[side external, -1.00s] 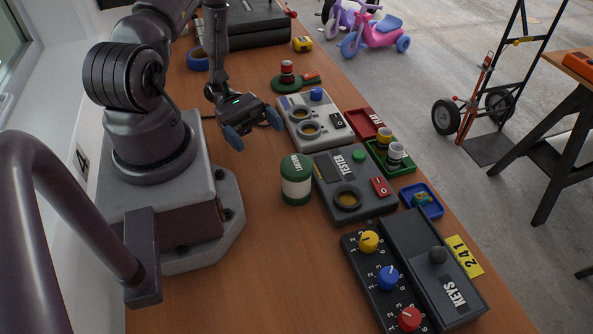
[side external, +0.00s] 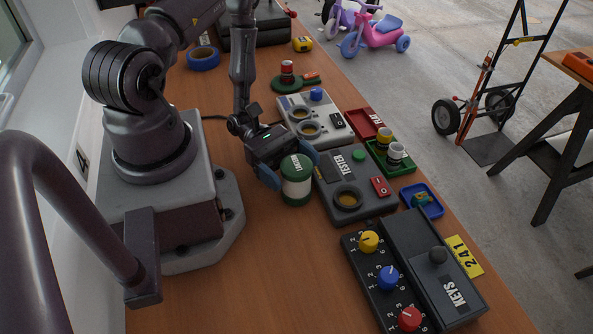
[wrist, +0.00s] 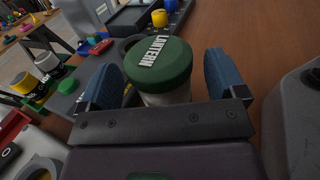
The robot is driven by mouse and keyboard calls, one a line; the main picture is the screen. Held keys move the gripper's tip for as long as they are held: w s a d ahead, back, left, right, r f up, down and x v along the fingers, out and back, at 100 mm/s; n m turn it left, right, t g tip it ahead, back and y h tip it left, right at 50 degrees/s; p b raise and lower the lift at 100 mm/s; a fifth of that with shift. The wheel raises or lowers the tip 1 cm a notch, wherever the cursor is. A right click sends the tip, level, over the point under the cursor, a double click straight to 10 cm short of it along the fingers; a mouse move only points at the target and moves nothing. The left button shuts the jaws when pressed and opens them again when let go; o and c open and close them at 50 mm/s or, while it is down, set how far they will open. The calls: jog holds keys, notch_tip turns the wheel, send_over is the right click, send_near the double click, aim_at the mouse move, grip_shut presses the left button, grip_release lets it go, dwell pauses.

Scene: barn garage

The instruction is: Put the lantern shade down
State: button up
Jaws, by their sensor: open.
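The lantern (side external: 297,187) is a small canister with a green lid marked LANTERN, a white band and a green base. It stands upright on the wooden bench, just left of the TESTER box. My gripper (side external: 292,168) is open, with its blue fingers on either side of the lantern. In the wrist view the lantern (wrist: 160,66) is between the two open blue fingers, with visible gaps on both sides. Its lower part is hidden there by my gripper's body.
The grey TESTER box (side external: 329,198) stands close to the lantern's right. The KEYS box (side external: 418,244) and knob panel (side external: 376,309) are nearer the camera. A red tray (side external: 361,122), green tray (side external: 404,168) and blue tray (side external: 434,209) line the right edge. Bench left of the lantern is clear.

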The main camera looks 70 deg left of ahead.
jog(key=shift+x, duration=0.75)
jog(key=c, duration=1.1)
jog(key=shift+o, duration=0.2)
jog(key=shift+r, duration=0.1)
